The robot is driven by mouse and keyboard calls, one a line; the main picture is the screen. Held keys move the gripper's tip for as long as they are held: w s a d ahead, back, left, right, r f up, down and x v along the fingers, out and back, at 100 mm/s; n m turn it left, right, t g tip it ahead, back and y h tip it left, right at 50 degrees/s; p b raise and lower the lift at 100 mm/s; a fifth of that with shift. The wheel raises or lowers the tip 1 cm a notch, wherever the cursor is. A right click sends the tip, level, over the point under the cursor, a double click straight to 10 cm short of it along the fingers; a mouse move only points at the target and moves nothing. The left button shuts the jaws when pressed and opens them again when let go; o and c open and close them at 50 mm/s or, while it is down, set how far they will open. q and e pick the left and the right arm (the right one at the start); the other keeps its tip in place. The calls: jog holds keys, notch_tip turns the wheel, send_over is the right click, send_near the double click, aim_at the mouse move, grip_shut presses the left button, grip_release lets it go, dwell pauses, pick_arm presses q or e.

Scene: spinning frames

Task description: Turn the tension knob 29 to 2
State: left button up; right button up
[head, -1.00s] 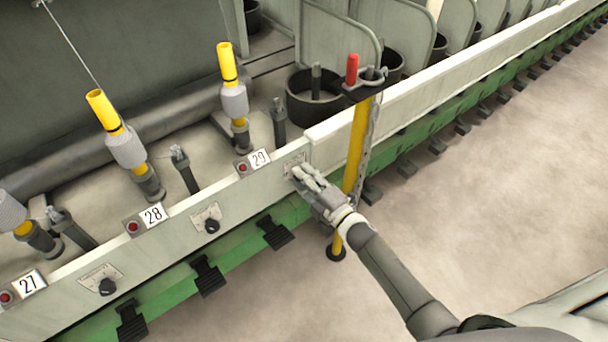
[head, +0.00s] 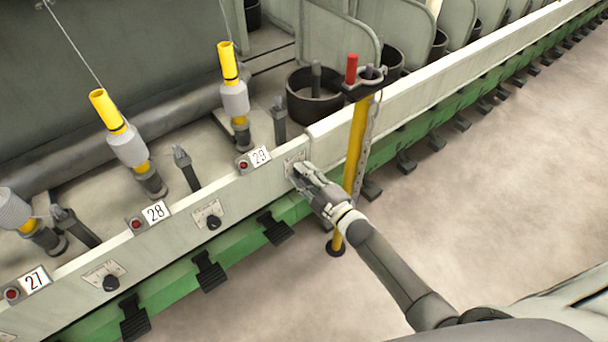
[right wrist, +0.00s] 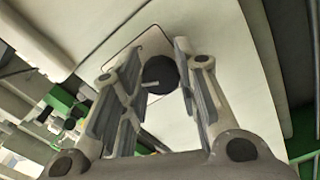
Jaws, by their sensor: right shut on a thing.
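The number 29 label (head: 260,156) sits on the pale rail beside a red button. To its right is a small dial plate (head: 293,159), mostly covered by my right gripper (head: 298,172). In the right wrist view, the black tension knob 29 (right wrist: 160,74) with a light pointer line sits between the two fingers of my right gripper (right wrist: 157,68), in front of its pale plate (right wrist: 133,52). The gripper is shut on the knob. The scale numbers are too small to read, so the setting cannot be told. My left gripper is not in view.
A yellow post (head: 355,150) with a red-handled top and a hanging chain stands just right of my right gripper. Knob 28 (head: 213,222) is further left on the rail (head: 180,220). Yellow-topped spindles (head: 235,95) rise behind it. The floor at right is clear.

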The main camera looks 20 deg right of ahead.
jog(key=o, duration=1)
jog(key=v, duration=1.2)
